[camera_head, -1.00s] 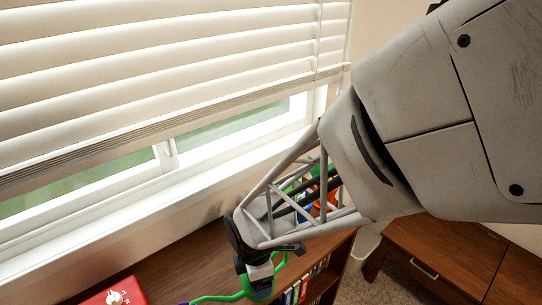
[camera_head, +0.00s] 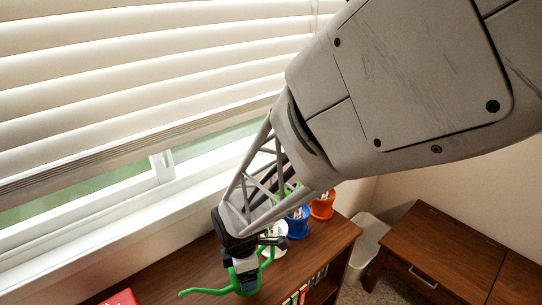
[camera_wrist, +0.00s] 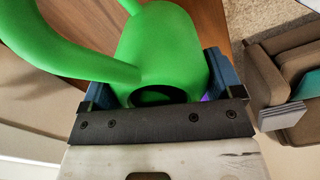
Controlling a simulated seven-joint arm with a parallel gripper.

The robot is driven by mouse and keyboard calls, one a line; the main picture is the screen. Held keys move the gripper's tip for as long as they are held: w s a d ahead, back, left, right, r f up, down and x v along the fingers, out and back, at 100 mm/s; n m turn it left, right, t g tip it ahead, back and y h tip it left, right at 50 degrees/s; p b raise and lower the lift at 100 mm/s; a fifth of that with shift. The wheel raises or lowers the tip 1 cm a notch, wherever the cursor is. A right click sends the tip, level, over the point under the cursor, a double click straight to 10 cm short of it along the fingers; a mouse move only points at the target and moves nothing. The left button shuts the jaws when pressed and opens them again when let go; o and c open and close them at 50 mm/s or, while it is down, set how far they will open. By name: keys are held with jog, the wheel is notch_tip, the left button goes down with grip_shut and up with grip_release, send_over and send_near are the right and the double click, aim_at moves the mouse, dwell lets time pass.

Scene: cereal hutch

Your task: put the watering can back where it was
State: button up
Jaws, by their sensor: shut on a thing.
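The green watering can (camera_wrist: 165,50) fills the middle of the wrist view, with its dark round opening facing my gripper. Its curved green handle or spout reaches to the upper left. In the head view the watering can (camera_head: 208,291) shows below my gripper, with a thin green part pointing left. My gripper (camera_head: 246,274) is shut on the watering can, and its blue fingers flank the can in the wrist view. The can is over the wooden cabinet top; whether it touches the surface I cannot tell.
The brown cabinet top (camera_head: 185,268) runs under the window. Blue (camera_head: 297,224) and orange (camera_head: 322,206) containers and a white one (camera_head: 273,240) stand toward its right end. A red object (camera_head: 122,297) is at the lower left. A lower wooden cabinet (camera_head: 440,250) stands right.

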jog(key=shift+w+a, duration=0.2)
jog(key=shift+w, duration=0.1)
jog(key=shift+f, duration=1.75)
jog(key=shift+f, duration=0.2)
jog(key=o, duration=1)
jog(key=shift+r, duration=0.1)
notch_tip(320, 180, up, 12)
jog(key=shift+r, duration=0.1)
jog(key=shift+d, duration=0.1)
